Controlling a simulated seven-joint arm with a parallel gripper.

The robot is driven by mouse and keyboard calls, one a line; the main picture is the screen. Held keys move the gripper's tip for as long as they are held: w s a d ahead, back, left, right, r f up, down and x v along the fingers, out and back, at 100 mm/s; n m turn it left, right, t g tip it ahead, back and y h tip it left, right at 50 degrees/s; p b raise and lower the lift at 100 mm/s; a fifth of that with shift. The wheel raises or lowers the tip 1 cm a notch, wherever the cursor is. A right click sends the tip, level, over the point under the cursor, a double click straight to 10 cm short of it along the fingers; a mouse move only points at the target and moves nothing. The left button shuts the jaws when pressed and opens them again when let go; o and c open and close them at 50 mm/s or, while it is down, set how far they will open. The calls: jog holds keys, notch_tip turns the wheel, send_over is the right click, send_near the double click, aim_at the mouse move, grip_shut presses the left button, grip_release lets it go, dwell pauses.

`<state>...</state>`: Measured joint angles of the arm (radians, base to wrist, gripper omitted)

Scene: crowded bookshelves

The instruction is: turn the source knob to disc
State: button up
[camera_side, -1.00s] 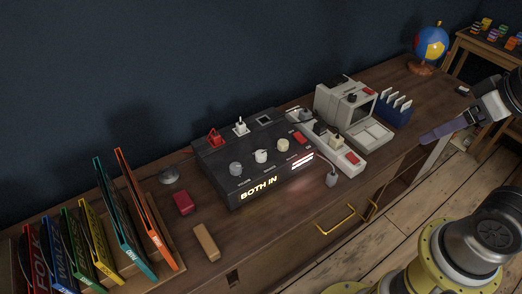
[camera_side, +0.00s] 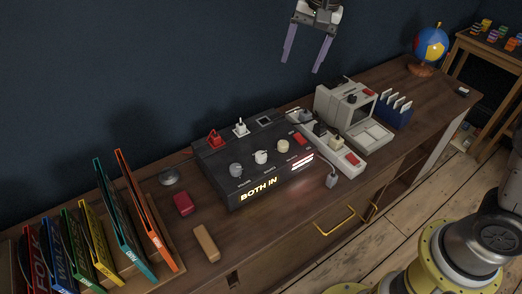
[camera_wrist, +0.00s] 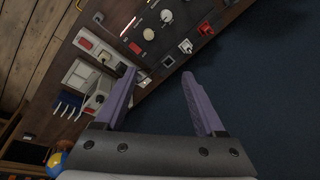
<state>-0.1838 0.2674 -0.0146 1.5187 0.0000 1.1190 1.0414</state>
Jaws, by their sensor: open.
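A dark control box (camera_side: 227,192) stands mid-desk, its front display (camera_side: 258,189) lit with "BOTH IN". Its top carries a grey knob (camera_side: 236,169), a white knob (camera_side: 261,157) and a cream knob (camera_side: 283,145). Their small labels are too small to read, so I cannot tell which is the source knob.
A red plug (camera_side: 215,138) and a white plug (camera_side: 240,127) stand up at the box's back edge. A power strip (camera_side: 345,162) and a beige computer-like machine (camera_side: 340,105) are close on the right. Records (camera_side: 110,225) fill the left. The air around my gripper is clear.

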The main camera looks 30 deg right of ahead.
jog(key=w+a+f+g, duration=0.1)
jog(key=w+a+f, duration=0.15)
jog(key=f, duration=0.25)
jog(key=w+a+f+g, duration=0.1)
jog(key=w+a+f, duration=0.15)
jog(key=f, duration=0.25)
send_over(261, 154)
notch_tip(261, 154, down, 6)
jog(key=f, duration=0.1)
jog(key=shift+n+g+h, duration=0.3)
jog(key=shift+n+g, duration=0.1)
notch_tip(261, 154, down, 13)
jog(key=shift+r, duration=0.1)
jog(key=shift+c, duration=0.4)
grip_shut()
